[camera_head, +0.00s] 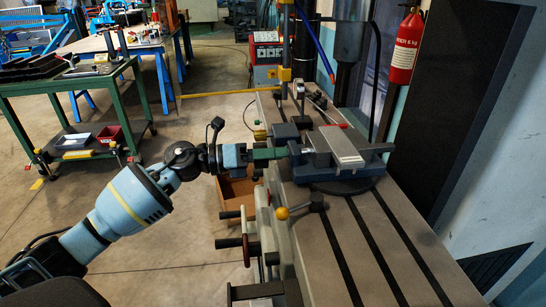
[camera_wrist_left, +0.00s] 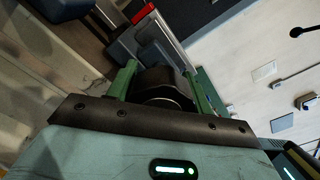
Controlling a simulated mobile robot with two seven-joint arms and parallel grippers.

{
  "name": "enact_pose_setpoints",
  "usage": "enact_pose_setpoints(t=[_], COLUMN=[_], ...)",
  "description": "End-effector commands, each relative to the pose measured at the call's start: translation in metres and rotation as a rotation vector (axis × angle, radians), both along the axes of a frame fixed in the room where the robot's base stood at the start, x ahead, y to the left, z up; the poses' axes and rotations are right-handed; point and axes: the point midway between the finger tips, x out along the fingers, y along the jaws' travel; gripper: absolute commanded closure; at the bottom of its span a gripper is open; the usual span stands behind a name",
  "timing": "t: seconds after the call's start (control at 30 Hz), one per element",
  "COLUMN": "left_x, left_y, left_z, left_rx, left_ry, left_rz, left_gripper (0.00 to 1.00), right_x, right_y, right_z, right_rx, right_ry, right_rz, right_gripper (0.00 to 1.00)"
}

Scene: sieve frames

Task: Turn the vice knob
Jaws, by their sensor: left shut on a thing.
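The blue-grey vice (camera_head: 340,148) with pale metal jaws sits on the slotted machine table, right of centre in the head view. My left gripper (camera_head: 283,152) reaches it from the left, level with its near end. In the left wrist view the two green fingers (camera_wrist_left: 163,88) stand on either side of a dark rounded knob (camera_wrist_left: 155,78), shut on it. The knob is mostly hidden by the fingers in the head view. My right gripper is not in view.
The slotted machine table (camera_head: 372,235) runs toward the lower right. A yellow-balled lever (camera_head: 282,213) and black crank handles (camera_head: 230,243) stick out below my left arm. A red extinguisher (camera_head: 405,45) hangs at the right. A green workbench (camera_head: 70,90) stands back left.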

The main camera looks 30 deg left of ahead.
Motion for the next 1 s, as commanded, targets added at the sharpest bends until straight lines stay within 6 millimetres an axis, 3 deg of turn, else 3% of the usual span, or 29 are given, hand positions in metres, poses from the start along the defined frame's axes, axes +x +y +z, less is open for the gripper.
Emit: enact_pose_setpoints(t=[0.47,0.5,0.67,1.0], left_x=[0.0001,0.0001,0.0001,-0.0019], left_y=[0.0002,0.0002,0.0002,0.003], left_z=[-0.0001,-0.0001,-0.0001,-0.0009], left_rx=[0.01,0.01,0.01,0.009], left_ry=[-0.012,-0.012,-0.012,-0.011], left_rz=[0.001,0.001,0.001,0.001], left_gripper=[0.72,0.48,0.27,0.27], right_x=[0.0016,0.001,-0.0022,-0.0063], right_y=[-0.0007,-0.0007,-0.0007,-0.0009], right_z=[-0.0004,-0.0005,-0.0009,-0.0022], right_rx=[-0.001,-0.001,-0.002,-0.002], right_ry=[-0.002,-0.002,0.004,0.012], right_rz=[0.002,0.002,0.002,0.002], right_gripper=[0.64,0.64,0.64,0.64])
